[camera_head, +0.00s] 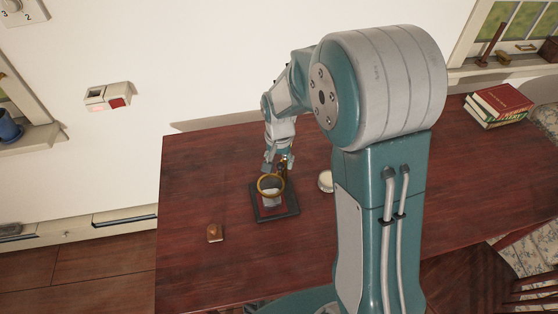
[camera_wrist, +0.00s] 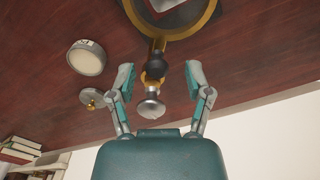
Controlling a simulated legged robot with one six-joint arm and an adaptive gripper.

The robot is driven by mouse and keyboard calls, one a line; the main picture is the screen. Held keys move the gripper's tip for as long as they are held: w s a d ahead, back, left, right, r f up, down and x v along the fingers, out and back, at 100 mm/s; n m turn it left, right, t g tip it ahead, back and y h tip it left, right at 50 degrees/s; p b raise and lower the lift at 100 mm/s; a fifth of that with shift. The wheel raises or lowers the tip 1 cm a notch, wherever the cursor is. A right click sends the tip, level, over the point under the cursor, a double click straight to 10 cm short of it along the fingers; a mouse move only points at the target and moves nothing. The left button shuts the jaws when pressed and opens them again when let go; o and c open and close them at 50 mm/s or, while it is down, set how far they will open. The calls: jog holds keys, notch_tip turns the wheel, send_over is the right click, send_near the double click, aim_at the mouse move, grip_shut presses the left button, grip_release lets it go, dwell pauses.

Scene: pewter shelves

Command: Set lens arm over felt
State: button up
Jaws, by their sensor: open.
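A brass-rimmed round lens (camera_head: 271,185) stands over a dark square base with a reddish felt top (camera_head: 288,207) on the table. In the wrist view the lens ring (camera_wrist: 208,22) is at the top, with a dark and brass arm (camera_wrist: 156,62) running down to a silver knob (camera_wrist: 150,107). My gripper (camera_wrist: 160,80) is open, its two fingers on either side of the arm's brass joint and knob, with visible gaps. In the head view my gripper (camera_head: 277,163) is just behind the lens and partly hidden. I cannot tell the lens's exact height above the felt.
A small brown block (camera_head: 214,233) lies at the table's left front. A round white-topped tin (camera_wrist: 87,58) and a small silver disc with a brass knob (camera_wrist: 95,98) are beside the lens arm. Stacked books (camera_head: 499,104) sit at the back right.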

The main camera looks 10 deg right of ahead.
aim_at(279, 164)
jog(key=shift+r, duration=0.15)
notch_tip(279, 164, up, 12)
jog(key=shift+f, duration=0.2)
dwell(0.5)
jog(key=s+d+r+n+t, duration=0.2)
jog(key=s+r, duration=0.2)
jog(key=s, duration=0.6)
jog(key=s+d+r+n+t, duration=0.2)
jog(key=s+r+n+t, duration=0.1)
jog(key=s, duration=0.7)
jog(key=shift+s+d+r+t, duration=0.15)
jog(key=shift+s+r+t, duration=0.2)
jog(key=shift+r, duration=0.55)
